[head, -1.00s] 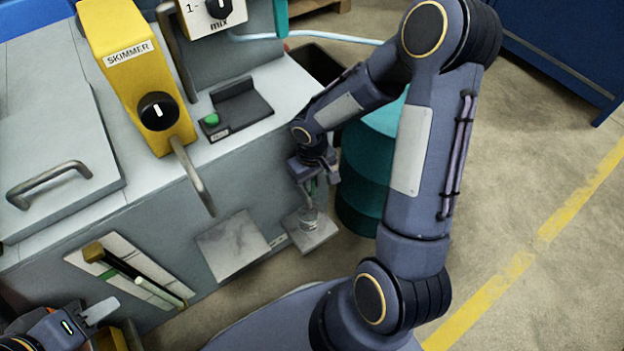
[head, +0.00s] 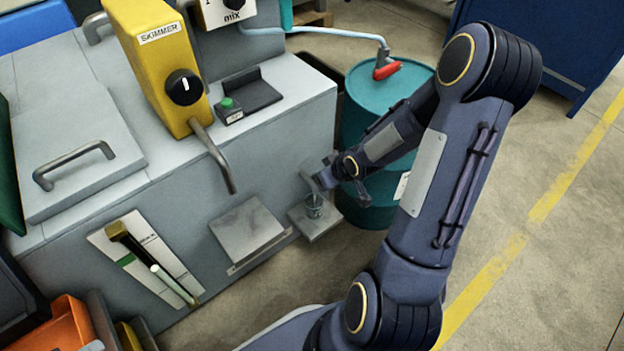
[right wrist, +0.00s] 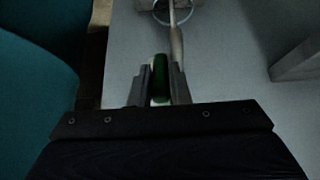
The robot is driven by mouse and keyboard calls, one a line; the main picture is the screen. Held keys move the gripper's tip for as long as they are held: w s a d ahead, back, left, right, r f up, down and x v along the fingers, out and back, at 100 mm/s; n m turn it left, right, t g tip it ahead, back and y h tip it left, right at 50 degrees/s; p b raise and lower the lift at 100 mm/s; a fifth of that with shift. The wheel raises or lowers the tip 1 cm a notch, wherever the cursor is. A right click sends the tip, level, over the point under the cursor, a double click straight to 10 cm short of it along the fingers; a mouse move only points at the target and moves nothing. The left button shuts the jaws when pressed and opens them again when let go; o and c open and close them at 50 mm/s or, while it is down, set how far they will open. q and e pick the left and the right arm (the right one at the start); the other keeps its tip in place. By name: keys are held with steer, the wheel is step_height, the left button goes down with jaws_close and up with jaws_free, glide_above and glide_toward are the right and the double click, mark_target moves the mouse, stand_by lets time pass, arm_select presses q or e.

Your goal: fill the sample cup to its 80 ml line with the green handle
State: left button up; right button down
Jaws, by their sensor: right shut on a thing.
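The sample cup (head: 314,207) stands upright on a small grey shelf (head: 328,226) low on the machine's side, under a thin tap spout (head: 309,183). Its line and fill level are too small to read. My right gripper (head: 322,181) is at the tap, just above and beside the cup. In the right wrist view the green handle (right wrist: 159,77) sits between the fingers of my right gripper (right wrist: 160,88), which is shut on it; the spout and part of the cup's round rim (right wrist: 187,20) show beyond.
A teal drum (head: 362,115) with a red-handled tap (head: 387,70) stands close behind my right forearm. The yellow skimmer (head: 150,65) and its pipe overhang the machine's front. A grey plate (head: 247,232) lies left of the cup shelf. An orange bin (head: 58,328) is at lower left.

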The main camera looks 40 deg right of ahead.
steer(key=shift+s+f+t+b, duration=0.3)
steer(key=shift+t+b, duration=0.2)
steer(key=shift+t, duration=0.2)
steer(key=shift+s+f+t+b, duration=0.2)
steer(key=shift+f+t+b, duration=0.15)
steer(key=shift+t+b, duration=0.25)
steer(key=shift+t, duration=0.3)
steer(key=c, duration=1.4)
jaws_free()
steer(key=shift+o, duration=0.2)
steer(key=p+v, duration=0.4)
steer(key=v, duration=0.4)
steer(key=shift+d, duration=0.2)
